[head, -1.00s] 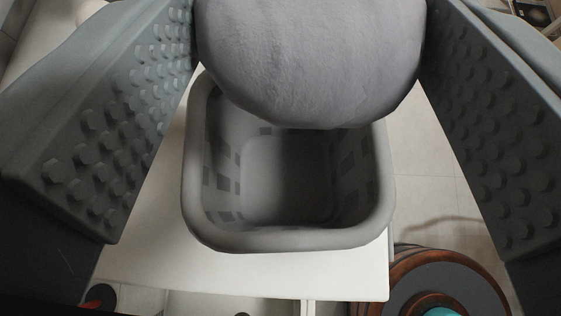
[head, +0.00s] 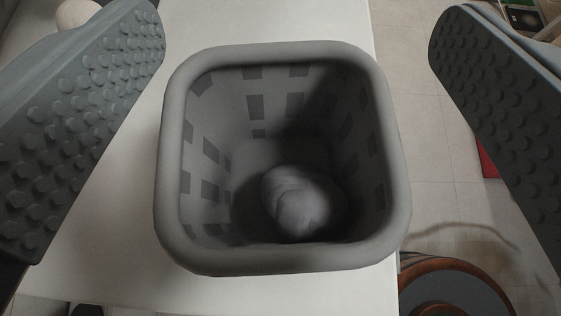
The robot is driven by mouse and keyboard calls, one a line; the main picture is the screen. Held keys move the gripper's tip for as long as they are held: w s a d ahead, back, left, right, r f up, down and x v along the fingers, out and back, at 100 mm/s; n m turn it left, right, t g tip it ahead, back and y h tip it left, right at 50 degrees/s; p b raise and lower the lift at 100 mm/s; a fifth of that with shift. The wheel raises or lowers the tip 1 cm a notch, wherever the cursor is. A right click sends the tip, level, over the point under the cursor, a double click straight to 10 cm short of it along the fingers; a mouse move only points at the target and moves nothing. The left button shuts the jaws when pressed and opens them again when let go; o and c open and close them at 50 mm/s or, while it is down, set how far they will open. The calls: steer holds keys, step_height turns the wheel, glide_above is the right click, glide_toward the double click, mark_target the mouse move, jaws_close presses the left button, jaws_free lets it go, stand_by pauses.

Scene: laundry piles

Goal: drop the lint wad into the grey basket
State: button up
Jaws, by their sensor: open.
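The lint wad (head: 296,203), a pale grey rounded lump, is inside the grey basket, low down and toward the near side. The grey basket (head: 285,262) stands upright on a white surface in the middle of the head view, with slotted walls and a thick rounded rim. My gripper (head: 298,25) is open and empty above the basket. Its two studded grey fingers are spread wide, one on each side of the basket in the picture.
The white surface (head: 100,215) is bare left of the basket and ends just right of it. Beyond that edge is a tiled floor (head: 420,130). A round brown-rimmed object (head: 455,290) is at the lower right. A pale round object (head: 77,13) is at the upper left.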

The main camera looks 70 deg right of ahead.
steer(key=v, duration=1.7)
steer(key=shift+a, duration=0.25)
steer(key=s+d+r+m+t+h, duration=0.2)
steer(key=s+d+r+t+h, duration=0.3)
steer(key=s+d+r, duration=0.15)
steer(key=s+a+r+n+t+y, duration=0.1)
steer(key=s+a+n+t+y, duration=0.2)
steer(key=s+t, duration=0.55)
steer(key=s+a+f+n+y, duration=0.2)
steer(key=s+f+n+y, duration=0.2)
steer(key=f, duration=0.8)
steer(key=s+a+f+n+y, duration=0.2)
steer(key=s+f+n+y, duration=0.2)
steer(key=f, duration=0.8)
steer(key=s+a+f+n+y, duration=0.2)
steer(key=s+f+n+y, duration=0.3)
steer(key=f, duration=0.7)
steer(key=shift+s+a+f+g+y, duration=0.3)
steer(key=shift+a+f+g+y, duration=0.05)
steer(key=shift+y, duration=0.45)
